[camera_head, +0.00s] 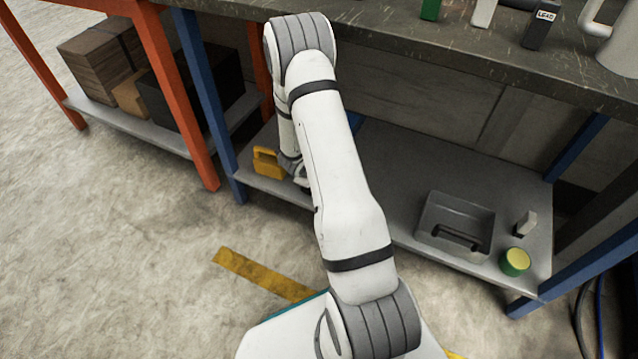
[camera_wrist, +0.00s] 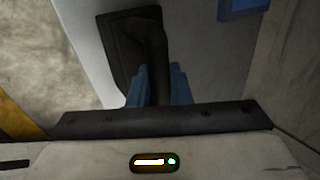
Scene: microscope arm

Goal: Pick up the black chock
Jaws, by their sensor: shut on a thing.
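The black chock (camera_wrist: 122,45) shows in the wrist view as a dark block with a raised bar along its right side. My gripper (camera_wrist: 157,86) has its blue fingers on either side of that bar and is shut on it. The chock is over or on the pale grey shelf surface; I cannot tell whether it touches it. In the head view my arm reaches down to the left part of the lower shelf and hides the gripper and most or all of the chock.
A yellow object (camera_head: 267,162) stands on the lower shelf (camera_head: 385,190) left of my forearm. A grey tray (camera_head: 430,213), a small grey-white block (camera_head: 525,223) and a yellow-topped green can (camera_head: 515,261) stand at its right. The dark tabletop (camera_head: 400,45) overhangs the shelf. Blue legs (camera_head: 213,95) flank it.

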